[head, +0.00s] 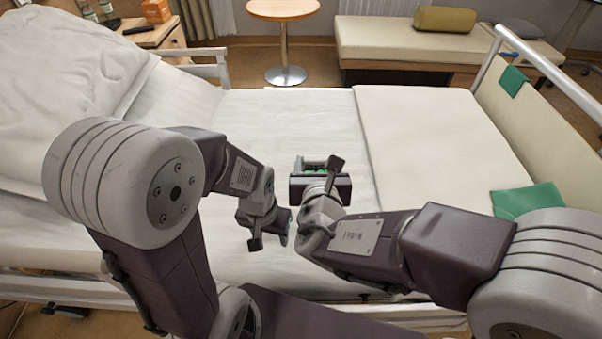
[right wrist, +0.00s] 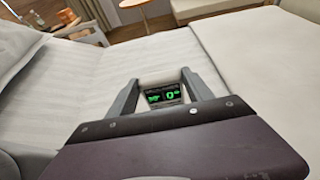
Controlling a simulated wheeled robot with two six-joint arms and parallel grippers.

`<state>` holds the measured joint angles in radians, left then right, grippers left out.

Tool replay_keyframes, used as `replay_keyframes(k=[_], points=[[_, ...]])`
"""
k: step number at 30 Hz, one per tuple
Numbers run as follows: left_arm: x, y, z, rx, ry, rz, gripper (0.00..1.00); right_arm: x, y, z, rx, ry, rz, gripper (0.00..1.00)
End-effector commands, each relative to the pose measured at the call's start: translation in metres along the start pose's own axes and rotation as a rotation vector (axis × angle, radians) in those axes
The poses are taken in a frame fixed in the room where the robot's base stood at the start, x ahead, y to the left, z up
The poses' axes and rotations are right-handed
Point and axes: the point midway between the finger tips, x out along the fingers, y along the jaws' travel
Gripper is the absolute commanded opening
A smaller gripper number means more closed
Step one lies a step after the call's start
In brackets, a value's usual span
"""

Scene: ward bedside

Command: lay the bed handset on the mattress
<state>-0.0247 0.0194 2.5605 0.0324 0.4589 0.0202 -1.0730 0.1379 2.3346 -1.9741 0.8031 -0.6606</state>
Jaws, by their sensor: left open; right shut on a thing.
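The bed handset (head: 315,172) shows as a small dark piece with green in the head view, at the tips of my right gripper (head: 317,165). In the right wrist view the handset (right wrist: 163,94) shows a dark face with green lit marks, between the two grey fingers of my right gripper (right wrist: 165,88), which is shut on it. It is over the mattress (head: 290,115); I cannot tell if it touches the sheet. Most of its body is hidden by the gripper. My left gripper (head: 270,231) is open and empty, over the near part of the bed, left of the right gripper.
A folded cream blanket (head: 430,130) covers the bed's right part, with a green cloth (head: 527,200) at its edge. Pillows (head: 65,75) lie at the left. Bed rails (head: 222,70) stand at the far side. The white sheet beyond the grippers is clear.

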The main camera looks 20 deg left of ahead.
Motion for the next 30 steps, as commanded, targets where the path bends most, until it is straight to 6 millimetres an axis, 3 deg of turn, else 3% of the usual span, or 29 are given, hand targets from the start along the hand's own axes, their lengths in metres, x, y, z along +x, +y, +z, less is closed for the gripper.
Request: replay_keyframes(k=[3, 10, 17, 28, 29, 30], points=[[0.006, 0.0, 0.0, 0.0, 0.001, 0.0, 0.51, 0.018, 0.015, -0.007, 0.0, -0.001, 0.0, 0.0], [0.007, 0.0, 0.0, 0.0, 0.001, 0.0, 0.51, 0.024, 0.02, -0.01, 0.001, -0.001, 0.0, 0.0], [0.029, -0.001, 0.003, 0.0, 0.001, 0.0, 0.51, 0.038, 0.019, -0.046, -0.002, 0.001, -0.001, 0.0], [0.031, -0.001, 0.003, 0.0, 0.001, 0.0, 0.51, 0.039, 0.02, -0.049, 0.002, -0.002, 0.0, 0.0], [0.029, -0.001, 0.003, 0.0, 0.001, 0.0, 0.51, 0.039, 0.02, -0.047, 0.001, 0.0, 0.0, 0.68], [0.029, -0.001, 0.003, 0.0, 0.001, 0.0, 0.51, 0.039, 0.02, -0.047, 0.001, 0.0, 0.0, 0.79]])
